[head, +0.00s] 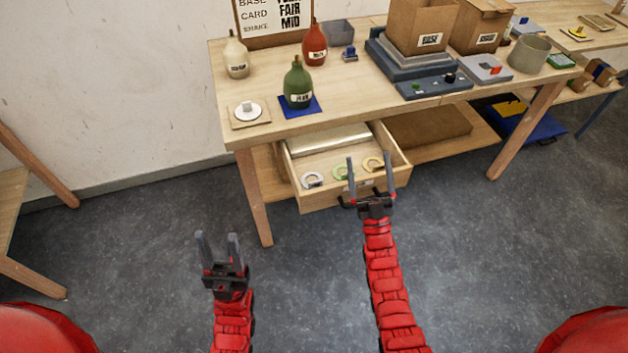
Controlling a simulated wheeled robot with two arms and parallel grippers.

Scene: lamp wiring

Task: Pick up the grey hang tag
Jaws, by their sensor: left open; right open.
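A pale grey ring-shaped tag (312,180) lies at the left front of the open drawer (305,201) under the table. A green ring tag (341,172) and a yellow ring tag (373,163) lie to its right in the same drawer. My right gripper (369,157) is open and empty, in front of the drawer's right part, its fingers overlapping the drawer in the picture. I cannot tell its height above the drawer. My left gripper (217,236) is open and empty over the floor, left of the drawer and the table's front leg.
The table (355,106) carries a green bottle (298,84), a red bottle (315,43), a cream bottle (235,56), cardboard boxes (420,22) and a grey pot (528,54). A table leg (253,197) stands left of the drawer. The floor in front is clear.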

